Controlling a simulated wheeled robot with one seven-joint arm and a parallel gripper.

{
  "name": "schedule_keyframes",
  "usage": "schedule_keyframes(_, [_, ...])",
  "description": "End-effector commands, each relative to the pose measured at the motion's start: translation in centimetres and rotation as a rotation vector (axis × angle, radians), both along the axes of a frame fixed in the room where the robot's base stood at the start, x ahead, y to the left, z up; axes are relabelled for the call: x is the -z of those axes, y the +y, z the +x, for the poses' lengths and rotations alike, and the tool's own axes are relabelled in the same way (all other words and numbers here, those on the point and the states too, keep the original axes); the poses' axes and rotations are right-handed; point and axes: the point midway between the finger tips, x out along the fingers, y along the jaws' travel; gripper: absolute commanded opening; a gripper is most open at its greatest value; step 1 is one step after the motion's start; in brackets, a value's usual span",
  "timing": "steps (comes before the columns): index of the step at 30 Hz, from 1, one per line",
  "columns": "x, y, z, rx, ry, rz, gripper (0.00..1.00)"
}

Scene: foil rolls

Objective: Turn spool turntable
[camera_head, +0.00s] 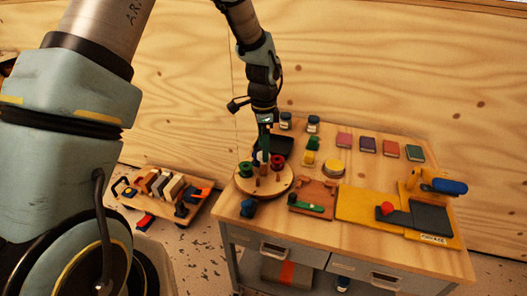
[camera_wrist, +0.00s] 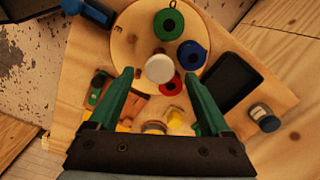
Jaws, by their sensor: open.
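The spool turntable (camera_head: 249,186) is a round wooden disc at the left end of the workbench. It carries a green spool (camera_head: 247,169), a red spool (camera_head: 277,163) and a blue spool, with small wooden pegs. In the wrist view the disc (camera_wrist: 127,38) fills the top middle, with the green spool (camera_wrist: 168,24), blue spool (camera_wrist: 192,54), red spool (camera_wrist: 171,86) and a white round-topped piece (camera_wrist: 159,68). My gripper (camera_wrist: 158,74) is open and empty above the disc. Its green fingers appear either side of the white piece; contact cannot be told.
A black tray (camera_wrist: 230,82) lies close beside the disc. A blue object (camera_head: 249,208) stands at the bench's front left corner. Right of the disc are a brown board (camera_head: 315,193), a yellow mat (camera_head: 357,207) and several small coloured books. A low tool rack (camera_head: 160,203) stands left of the bench.

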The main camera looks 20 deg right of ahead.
Motion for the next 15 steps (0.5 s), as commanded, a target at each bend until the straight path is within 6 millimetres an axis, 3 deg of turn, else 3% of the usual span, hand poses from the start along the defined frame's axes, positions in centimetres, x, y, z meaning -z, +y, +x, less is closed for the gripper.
schedule_keyframes(9, [-6.2,0.0,0.0,-0.001,-0.003,-0.004,0.82])
schedule_keyframes(15, [-8.3,-0.1,0.0,0.0,-0.003,-0.002,0.82])
